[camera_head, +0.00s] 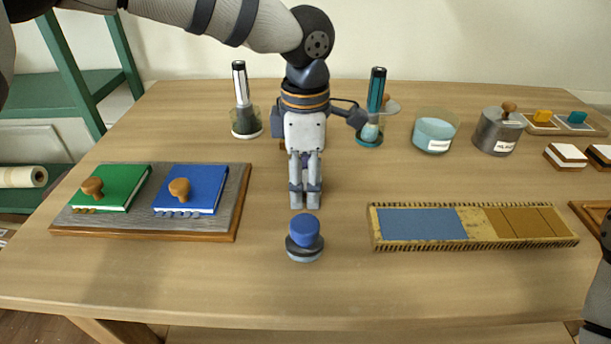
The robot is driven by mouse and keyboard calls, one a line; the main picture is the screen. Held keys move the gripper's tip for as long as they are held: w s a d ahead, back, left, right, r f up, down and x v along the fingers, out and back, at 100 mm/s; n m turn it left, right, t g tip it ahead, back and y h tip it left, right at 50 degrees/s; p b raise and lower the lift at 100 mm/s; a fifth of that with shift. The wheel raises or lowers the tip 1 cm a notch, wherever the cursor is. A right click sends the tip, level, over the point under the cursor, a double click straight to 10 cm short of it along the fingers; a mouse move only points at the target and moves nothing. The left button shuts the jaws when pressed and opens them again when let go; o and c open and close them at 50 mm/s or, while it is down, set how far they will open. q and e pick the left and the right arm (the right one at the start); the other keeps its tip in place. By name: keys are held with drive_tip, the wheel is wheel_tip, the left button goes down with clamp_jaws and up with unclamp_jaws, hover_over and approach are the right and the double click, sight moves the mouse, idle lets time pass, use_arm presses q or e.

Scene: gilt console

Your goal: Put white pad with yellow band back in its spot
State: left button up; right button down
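I cannot make out for sure a white pad with a yellow band. Near the right edge lie a white block with a brown band (565,156) and a white block with a dark band (600,152), partly cut off by the frame. A small tray (526,128) behind them holds a yellow piece (543,115) and a teal piece (577,117). My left gripper (306,201) points down over the middle of the table, fingers together and nothing visible between them. It is just behind a blue-knobbed round piece (304,232). My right gripper is out of view; only my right arm shows at the lower right.
A grey board (222,222) with green and blue books (190,188) lies left. A long yellow-edged strip (478,223) with blue and brown sections lies right. Tool cups (245,128), a pale-blue jar (434,138) and a grey canister (494,137) stand at the back. The front is mostly clear.

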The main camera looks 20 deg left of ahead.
sight(305, 178)
use_arm(q)
drive_tip(key=shift+o, duration=0.3)
drive_tip(key=shift+r, duration=0.1)
wheel_tip(305, 178, up, 12)
idle(0.3)
